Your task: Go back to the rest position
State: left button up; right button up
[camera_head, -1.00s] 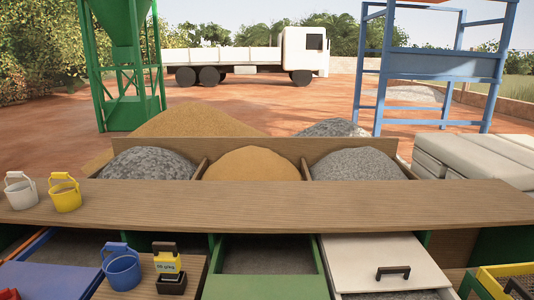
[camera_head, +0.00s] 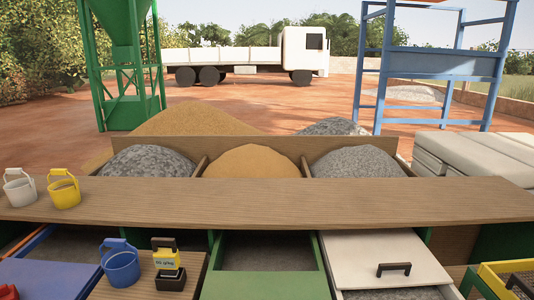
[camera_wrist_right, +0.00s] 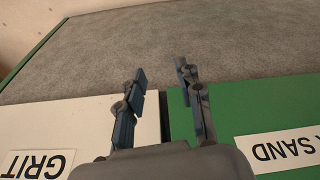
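My right gripper (camera_wrist_right: 161,74) shows in the right wrist view. Its two dark fingers stand apart with nothing between them, so it is open and empty. It is over the seam between a white panel (camera_wrist_right: 85,112) marked GRIT and a green panel (camera_wrist_right: 235,110) with a label ending in SAND. A grey, rough surface (camera_wrist_right: 200,40) lies beyond its fingertips. Neither gripper shows in the head view, and my left gripper is out of view.
A wooden shelf (camera_head: 270,205) crosses the bench. White (camera_head: 19,190) and yellow (camera_head: 64,192) buckets stand on its left end. Below are a blue bucket (camera_head: 121,266), a yellow-black device (camera_head: 165,268), a green-fronted drawer (camera_head: 262,286) and a white lid (camera_head: 385,255) with a black handle.

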jog(key=s+d+f+g+b, duration=0.1)
jog(key=s+f, duration=0.3)
jog(key=f, duration=0.6)
jog(key=s+f+b, duration=0.1)
jog(key=s+f, duration=0.3)
jog(key=f, duration=0.6)
jog(key=s+d+f+b, duration=0.1)
jog(key=s+d+f, duration=0.1)
jog(key=s+f, duration=0.6)
jog(key=s, duration=0.2)
jog(key=shift+s+f+g, duration=0.3)
jog(key=shift+f, duration=0.05)
jog(key=shift+d, duration=0.1)
